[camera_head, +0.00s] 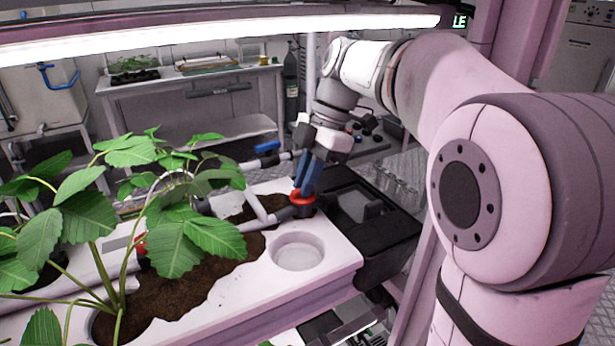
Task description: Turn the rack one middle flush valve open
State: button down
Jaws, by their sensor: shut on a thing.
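A red valve handle (302,199) sits on a grey pipe (270,219) at the far right part of the white planter. My gripper (303,191) points down with its blue fingers shut on this handle. The fingers cover part of the handle, and I cannot tell from here whether the valve is open or closed. Another red valve piece (140,243) shows at the left, mostly hidden by leaves. A blue valve handle (267,146) is on a pipe farther back.
A strawberry plant (178,243) with broad leaves fills the left of the white planter (309,280). The planter has a round empty recess (299,250) in front of my gripper. A dark bin (390,228) stands at the right. A lamp bar (200,33) runs overhead.

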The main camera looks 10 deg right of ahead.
jog(key=shift+w+r, duration=0.1)
jog(key=c, duration=1.6)
grip_release()
jog(key=shift+w+d, duration=0.1)
jog(key=shift+d, duration=0.05)
jog(key=shift+c, duration=0.2)
jog(key=shift+o, duration=0.9)
